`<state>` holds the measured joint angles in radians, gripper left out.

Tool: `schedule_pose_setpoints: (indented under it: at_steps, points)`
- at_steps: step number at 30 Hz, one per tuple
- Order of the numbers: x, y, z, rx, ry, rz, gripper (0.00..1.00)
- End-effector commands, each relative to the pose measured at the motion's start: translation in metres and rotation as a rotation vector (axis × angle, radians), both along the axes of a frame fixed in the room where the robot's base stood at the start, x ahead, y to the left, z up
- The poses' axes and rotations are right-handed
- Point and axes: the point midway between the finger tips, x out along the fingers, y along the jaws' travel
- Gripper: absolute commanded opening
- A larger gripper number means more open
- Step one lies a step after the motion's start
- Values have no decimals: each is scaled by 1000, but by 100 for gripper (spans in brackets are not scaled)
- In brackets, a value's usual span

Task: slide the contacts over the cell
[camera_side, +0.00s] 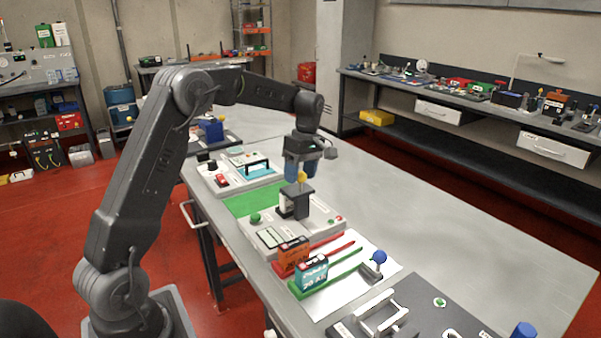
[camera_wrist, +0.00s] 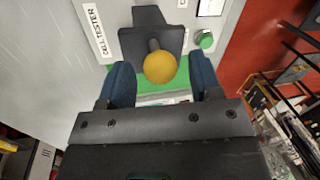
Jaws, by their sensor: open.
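The cell tester (camera_side: 268,226) is a grey unit on the bench, with its label readable in the wrist view. On it stands a black contact carriage (camera_side: 297,204) with a yellow ball knob (camera_side: 302,176). In the wrist view the knob (camera_wrist: 160,67) rises from the black carriage (camera_wrist: 140,42). A pale upright piece (camera_side: 286,208) shows at the carriage's left side; I cannot tell if it is the cell. My gripper (camera_side: 301,168) is open above the carriage, pointing down. Its blue fingers stand on either side of the knob with visible gaps in the wrist view.
An orange battery block (camera_side: 293,254) and a teal one (camera_side: 311,273) stand in front of the tester by red and green strips. A blue ball knob (camera_side: 379,257) is to their right. A fixture with a teal area (camera_side: 257,170) lies behind.

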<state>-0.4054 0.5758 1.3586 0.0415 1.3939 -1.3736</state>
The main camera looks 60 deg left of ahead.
Motion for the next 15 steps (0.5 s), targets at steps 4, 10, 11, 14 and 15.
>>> schedule_pose_setpoints:
  at_steps: [4, 10, 11, 14, 15]
  points:
    - [1, 0, 2, -1, 0, -1, 58]
    - [6, 1, 28, 1, -4, -1, 58]
    - [7, 1, 34, 0, -3, -1, 58]
    - [12, 2, 57, 1, -5, -1, 58]
    - [13, 2, 65, 1, -4, 0, 58]
